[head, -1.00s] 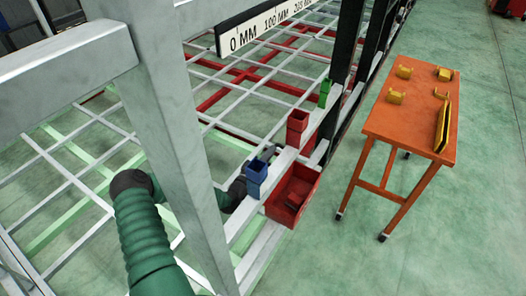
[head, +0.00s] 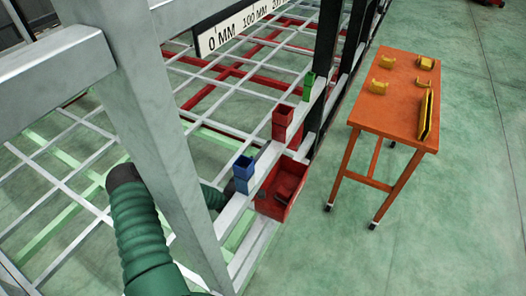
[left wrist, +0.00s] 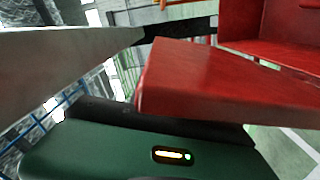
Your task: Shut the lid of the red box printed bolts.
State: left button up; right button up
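The red box (head: 268,207) hangs at the right side of the pale rail in the head view. Its top looks open, with a dark shape inside that I cannot identify. No print is readable on it. The left wrist view shows large red surfaces close up: a flat panel (left wrist: 225,85) in the middle and an upright red wall (left wrist: 236,20) behind it. I cannot tell which is the lid. My left arm passes behind the grey post, and its green and dark far part (head: 213,198) shows left of the rail. Its fingers are hidden. My right gripper is out of view.
A blue bin (head: 243,180), a smaller red bin (head: 281,128) and a green bin (head: 308,85) stand along the rail (head: 230,215). A grey post (head: 165,140) crosses near my left arm. An orange table (head: 395,105) with yellow parts stands right, with clear floor around it.

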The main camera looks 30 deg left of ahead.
pick_arm(q)
jog(key=shift+o, duration=1.1)
jog(key=shift+a, duration=0.15)
jog(key=shift+r, duration=0.1)
jog(key=s, duration=0.7)
jog(key=shift+s+d, duration=0.2)
jog(key=shift+d, duration=0.2)
jog(key=shift+a, duration=0.15)
jog(key=shift+c, duration=0.9)
jog(key=shift+t+h, duration=0.4)
jog(key=shift+h, duration=0.3)
jog(key=a, duration=0.1)
jog(key=a+r, duration=0.1)
jog(key=s+a, duration=0.1)
jog(key=a, duration=0.1)
jog(key=shift+r, duration=0.2)
jog(key=c, duration=0.5)
jog(key=s+a+h, duration=0.2)
jog(key=a, duration=0.1)
jog(key=s+a+g, duration=0.1)
jog(key=shift+s+a+f+h, duration=0.1)
jog(key=shift+a+f+h, duration=0.05)
jog(key=shift+a+h, duration=0.2)
grip_shut()
jog(key=w+d, duration=0.5)
jog(key=w, duration=0.5)
jog(key=shift+d+f, duration=0.35)
jog(key=shift+f, duration=0.05)
